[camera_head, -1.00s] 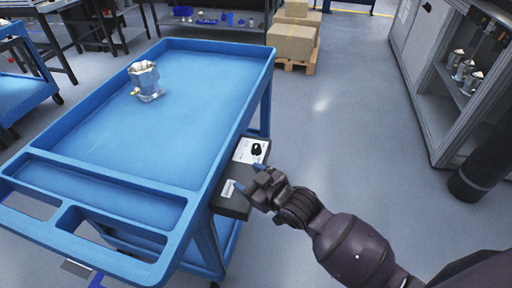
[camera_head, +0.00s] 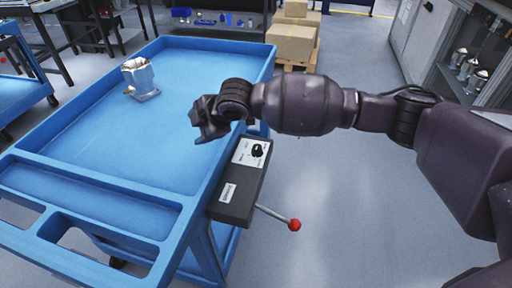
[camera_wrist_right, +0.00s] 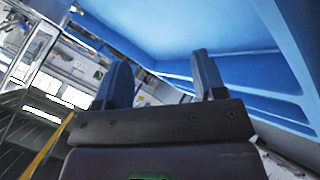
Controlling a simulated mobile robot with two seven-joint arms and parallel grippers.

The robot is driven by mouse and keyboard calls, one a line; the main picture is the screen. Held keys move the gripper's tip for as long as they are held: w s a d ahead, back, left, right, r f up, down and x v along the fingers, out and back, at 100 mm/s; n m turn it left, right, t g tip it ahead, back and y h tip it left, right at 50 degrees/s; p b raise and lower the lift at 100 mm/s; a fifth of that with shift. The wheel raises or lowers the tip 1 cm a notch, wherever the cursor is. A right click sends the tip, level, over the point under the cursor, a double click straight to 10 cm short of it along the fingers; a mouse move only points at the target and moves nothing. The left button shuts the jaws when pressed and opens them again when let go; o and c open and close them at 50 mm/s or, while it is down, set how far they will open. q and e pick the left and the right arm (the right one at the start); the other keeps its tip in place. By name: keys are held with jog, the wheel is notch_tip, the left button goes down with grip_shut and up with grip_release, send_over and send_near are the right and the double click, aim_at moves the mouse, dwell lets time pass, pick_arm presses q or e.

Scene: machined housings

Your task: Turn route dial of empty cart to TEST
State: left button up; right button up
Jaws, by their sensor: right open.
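A blue cart (camera_head: 75,195) fills the left of the head view. A metal housing (camera_head: 140,78) stands upright in its tray at the far left. A dark control box (camera_head: 235,203) is fixed to the cart's right side. On the box's white panel sits a black dial (camera_head: 258,150); its labels are too small to read. A lever with a red knob (camera_head: 294,225) sticks out from the box. My right gripper (camera_head: 204,122) is open and empty above the tray, left of the dial and apart from it. Its fingers (camera_wrist_right: 162,80) show in the wrist view. My left gripper is out of view.
Cardboard boxes (camera_head: 291,42) stand on a pallet at the back. A grey cabinet (camera_head: 410,40) with metal parts on its shelf is at right. Another blue cart (camera_head: 20,95) is at left. The floor right of the cart is open.

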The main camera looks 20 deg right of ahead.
aim_at(257, 146)
jog(key=d+g+h, duration=0.1)
jog(key=d, duration=0.1)
jog(key=w+d+f+n+h, duration=0.1)
jog(key=d, duration=0.1)
jog(key=d+g+h, duration=0.1)
jog(key=d, duration=0.1)
jog(key=shift+w+d+f+n+g+b, duration=0.25)
jog(key=shift+w+f+n+g+b, duration=0.05)
jog(key=shift+w+n, duration=0.1)
jog(key=d+n+g+h, duration=0.1)
jog(key=d, duration=0.2)
jog(key=s+d+n+g+h, duration=0.1)
jog(key=d, duration=0.2)
jog(key=s+d+g+h, duration=0.1)
jog(key=d+g, duration=0.1)
jog(key=d, duration=0.1)
jog(key=shift+f+n+b, duration=0.25)
jog(key=shift+n+b, duration=0.05)
jog(key=shift+n, duration=0.1)
notch_tip(257, 146, down, 9)
jog(key=shift+r+b, duration=0.1)
jog(key=shift+b, duration=0.8)
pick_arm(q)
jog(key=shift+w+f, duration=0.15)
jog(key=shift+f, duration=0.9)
pick_arm(e)
jog(key=shift+w+f, duration=0.1)
jog(key=shift+f, duration=0.55)
